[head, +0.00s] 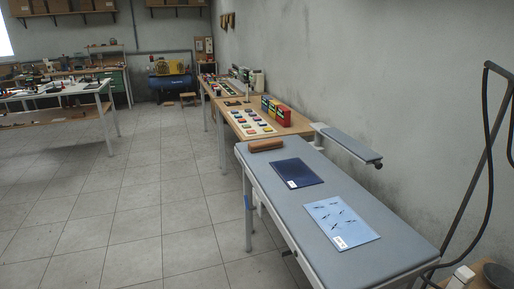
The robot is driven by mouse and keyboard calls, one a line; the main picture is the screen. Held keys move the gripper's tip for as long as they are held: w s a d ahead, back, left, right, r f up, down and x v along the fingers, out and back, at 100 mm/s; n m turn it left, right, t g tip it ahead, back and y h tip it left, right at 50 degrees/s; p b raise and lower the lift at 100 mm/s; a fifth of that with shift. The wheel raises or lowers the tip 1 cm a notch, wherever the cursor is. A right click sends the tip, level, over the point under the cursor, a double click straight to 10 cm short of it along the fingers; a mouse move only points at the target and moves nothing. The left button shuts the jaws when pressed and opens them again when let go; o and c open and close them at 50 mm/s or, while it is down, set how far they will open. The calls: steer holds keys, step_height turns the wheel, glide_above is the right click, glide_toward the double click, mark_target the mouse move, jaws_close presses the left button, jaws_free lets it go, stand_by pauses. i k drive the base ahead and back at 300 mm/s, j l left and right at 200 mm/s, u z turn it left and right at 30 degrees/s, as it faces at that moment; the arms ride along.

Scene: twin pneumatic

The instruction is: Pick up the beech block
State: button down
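I cannot make out a clear beech block. A brown, long, rounded piece (266,145) lies across the far left corner of the grey padded bench (360,232); I cannot tell if it is wood. Small coloured blocks (250,122) lie in rows on a pale sheet on the wooden table behind, too small to tell their material. My gripper is not in view.
A dark blue sheet (297,173) and a light blue sheet with dark marks (341,222) lie on the bench. A grey side rest (350,145) juts out by the wall. A dark stand (468,185) is at right. Tiled floor (130,225) is clear at left.

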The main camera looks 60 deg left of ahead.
mark_target(255, 147)
steer(key=u, duration=2)
steer(key=i+j+u, duration=0.1)
steer(key=j, duration=0.3)
steer(key=i+j+u, duration=0.1)
steer(key=i+j, duration=0.15)
steer(key=j, duration=0.15)
steer(key=i+j+u, duration=0.15)
steer(key=i+j, duration=0.25)
steer(key=i+j+u, duration=0.2)
steer(key=i, duration=0.3)
steer(key=i+j+u, duration=0.15)
steer(key=i+j, duration=0.2)
steer(key=i, duration=0.15)
steer(key=i+z, duration=0.2)
steer(key=i, duration=0.5)
steer(key=i+z, duration=0.25)
steer(key=i, duration=0.45)
steer(key=i+z, duration=0.8)
steer(key=i+j+z, duration=0.2)
steer(key=i+z, duration=0.2)
steer(key=i+l+z, duration=0.1)
steer(key=i+z, duration=0.4)
steer(key=z, duration=0.2)
steer(key=i+z, duration=0.3)
